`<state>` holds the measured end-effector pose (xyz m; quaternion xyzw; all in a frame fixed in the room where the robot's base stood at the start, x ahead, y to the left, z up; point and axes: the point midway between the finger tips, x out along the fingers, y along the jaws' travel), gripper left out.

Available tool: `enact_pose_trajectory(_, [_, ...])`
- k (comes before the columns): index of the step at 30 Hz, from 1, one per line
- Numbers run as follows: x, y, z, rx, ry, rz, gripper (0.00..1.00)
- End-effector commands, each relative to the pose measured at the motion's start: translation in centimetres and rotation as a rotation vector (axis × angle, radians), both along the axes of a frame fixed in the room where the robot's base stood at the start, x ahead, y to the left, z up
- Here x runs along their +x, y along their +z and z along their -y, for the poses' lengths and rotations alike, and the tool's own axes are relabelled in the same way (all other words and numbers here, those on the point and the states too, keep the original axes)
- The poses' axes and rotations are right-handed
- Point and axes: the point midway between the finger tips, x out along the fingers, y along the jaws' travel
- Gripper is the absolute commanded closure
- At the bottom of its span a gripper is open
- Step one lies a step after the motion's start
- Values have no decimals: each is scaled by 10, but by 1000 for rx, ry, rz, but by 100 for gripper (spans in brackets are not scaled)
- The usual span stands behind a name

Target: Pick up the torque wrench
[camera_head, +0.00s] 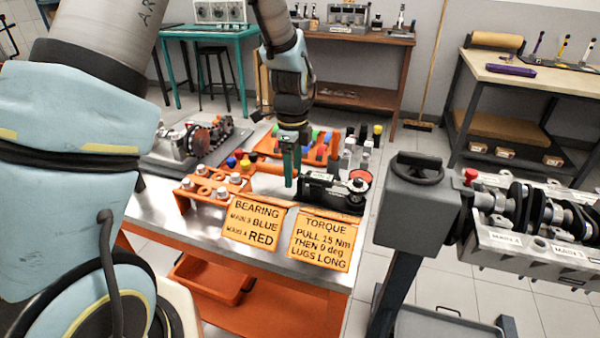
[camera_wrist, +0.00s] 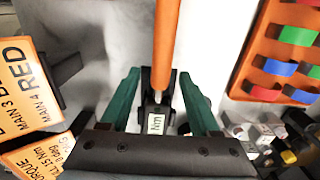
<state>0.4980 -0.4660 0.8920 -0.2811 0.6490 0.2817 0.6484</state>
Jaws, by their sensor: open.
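My gripper (camera_wrist: 162,97) is open, with one green finger on each side of the wrench and a gap on both sides. In the head view my gripper (camera_head: 289,178) points down over the steel-topped bench, just left of a black device (camera_head: 330,192). The wrench's full outline is hard to make out there.
An orange tray of coloured pieces (camera_wrist: 284,48) lies close on the right in the wrist view. Bearing (camera_head: 253,222) and torque (camera_head: 324,240) signs hang at the bench's front edge. A round red-topped gauge (camera_head: 359,181) and several upright tools stand nearby. An engine stand (camera_head: 425,200) is at right.

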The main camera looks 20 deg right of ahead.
Motion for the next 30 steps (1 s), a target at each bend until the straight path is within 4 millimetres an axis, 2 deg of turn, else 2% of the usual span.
enact_pose_trajectory(9, [0,-7,0,-1,1,1,38])
enact_pose_trajectory(25, [0,-6,0,-1,1,1,97])
enact_pose_trajectory(26, [0,-6,0,-1,1,1,100])
enact_pose_trajectory(30, [0,-6,0,-1,1,1,100])
